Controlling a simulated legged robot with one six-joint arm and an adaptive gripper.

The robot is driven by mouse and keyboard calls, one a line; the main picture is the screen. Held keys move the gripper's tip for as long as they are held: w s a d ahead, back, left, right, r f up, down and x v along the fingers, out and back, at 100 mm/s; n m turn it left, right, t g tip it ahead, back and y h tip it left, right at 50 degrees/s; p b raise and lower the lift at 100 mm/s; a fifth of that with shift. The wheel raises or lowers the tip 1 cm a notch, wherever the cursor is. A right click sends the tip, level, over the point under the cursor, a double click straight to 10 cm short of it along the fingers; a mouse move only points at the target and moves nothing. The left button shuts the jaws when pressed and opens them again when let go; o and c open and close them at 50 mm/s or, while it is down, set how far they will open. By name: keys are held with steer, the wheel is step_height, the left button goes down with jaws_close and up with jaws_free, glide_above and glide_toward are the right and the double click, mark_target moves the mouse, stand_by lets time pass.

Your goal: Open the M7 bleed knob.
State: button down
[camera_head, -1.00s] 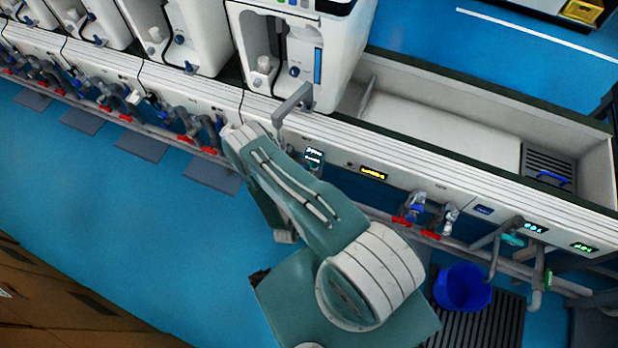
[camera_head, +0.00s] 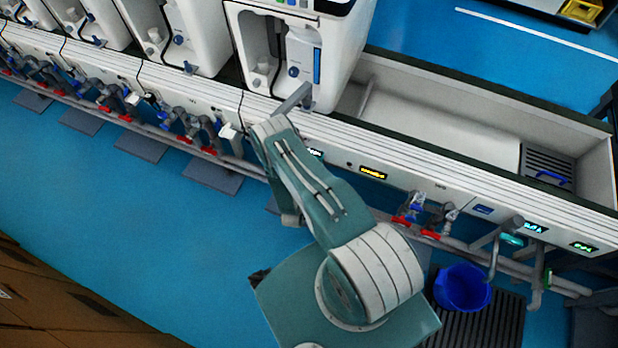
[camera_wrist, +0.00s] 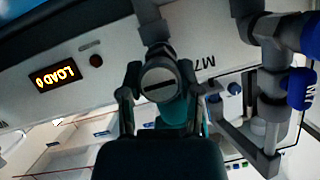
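The M7 label (camera_wrist: 198,62) shows upside down on the white panel in the wrist view. Below and left of it, a round grey knob (camera_wrist: 160,84) with a dark slot in its face sits at the end of a grey pipe. I take it to be the M7 bleed knob. My gripper (camera_wrist: 160,72) has its dark fingers spread, one on each side of this knob. Whether the fingers touch it, I cannot tell. In the head view my arm hides the gripper and the knob.
Grey pipes with a blue valve handle (camera_wrist: 301,88) stand right of the gripper in the wrist view. A lit LOAD display (camera_wrist: 56,76) is on the panel at left. In the head view, red-handled valves (camera_head: 415,212) and a blue bucket (camera_head: 462,287) are at right.

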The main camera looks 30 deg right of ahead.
stand_by(0.4)
steer(key=n+g+h, duration=0.1)
steer(key=n, duration=0.2)
steer(key=shift+w+a+g, duration=0.1)
steer(key=shift+w+g, duration=0.05)
steer(key=shift+g, duration=0.15)
steer(key=n+g+h, duration=0.1)
steer(key=n+h, duration=0.1)
steer(key=n, duration=0.1)
steer(key=shift+w+g, duration=0.1)
steer(key=shift+g, duration=0.2)
steer(key=n+g+h, duration=0.1)
steer(key=n, duration=0.2)
steer(key=shift+w+a, duration=0.1)
steer(key=shift+f+n+h, duration=0.1)
steer(key=shift+n+h, duration=1)
steer(key=shift+n, duration=0.8)
steer(key=shift+c, duration=1.4)
jaws_free()
steer(key=shift+g, duration=0.3)
